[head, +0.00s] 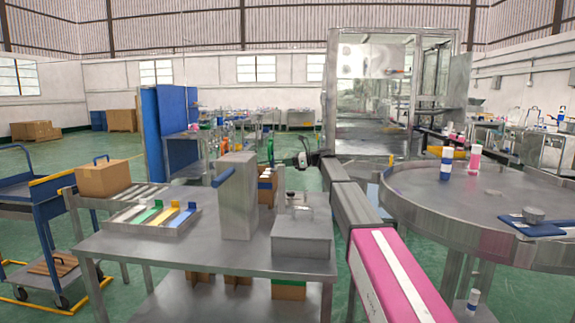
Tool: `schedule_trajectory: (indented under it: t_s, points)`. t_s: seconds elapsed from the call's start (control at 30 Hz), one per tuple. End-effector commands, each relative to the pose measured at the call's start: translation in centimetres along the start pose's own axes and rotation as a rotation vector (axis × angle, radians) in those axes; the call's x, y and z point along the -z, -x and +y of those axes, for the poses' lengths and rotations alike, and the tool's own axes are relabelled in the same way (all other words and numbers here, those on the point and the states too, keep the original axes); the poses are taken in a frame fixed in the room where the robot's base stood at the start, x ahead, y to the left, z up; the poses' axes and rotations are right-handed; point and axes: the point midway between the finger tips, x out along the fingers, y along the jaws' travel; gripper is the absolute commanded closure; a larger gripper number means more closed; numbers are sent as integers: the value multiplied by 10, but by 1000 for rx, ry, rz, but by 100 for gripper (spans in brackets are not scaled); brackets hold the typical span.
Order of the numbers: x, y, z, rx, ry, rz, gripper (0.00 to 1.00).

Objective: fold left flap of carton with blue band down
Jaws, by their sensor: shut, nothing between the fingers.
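A brown carton with a blue band (265,184) stands beyond the steel table, partly hidden behind an upright grey metal block and a steel box. Its flaps are too small and covered to tell their positions. My arm reaches away from the lower right. My gripper (303,159) is small at its far end, above and to the right of the banded carton. It looks shut and empty, apart from the visible part of the carton.
The steel table (130,244) holds the grey block (238,198), the steel box (301,236) and a tray of coloured strips (119,223). A round steel table (420,209) stands right. A blue trolley (62,190) stands left. Another carton (103,181) sits on rollers.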

Motion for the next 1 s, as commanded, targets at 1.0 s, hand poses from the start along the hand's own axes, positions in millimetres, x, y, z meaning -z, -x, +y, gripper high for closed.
schedule_trajectory:
  t_s: [1.0]
  points:
    - [-36,-48,-1,-1,2,712,100]
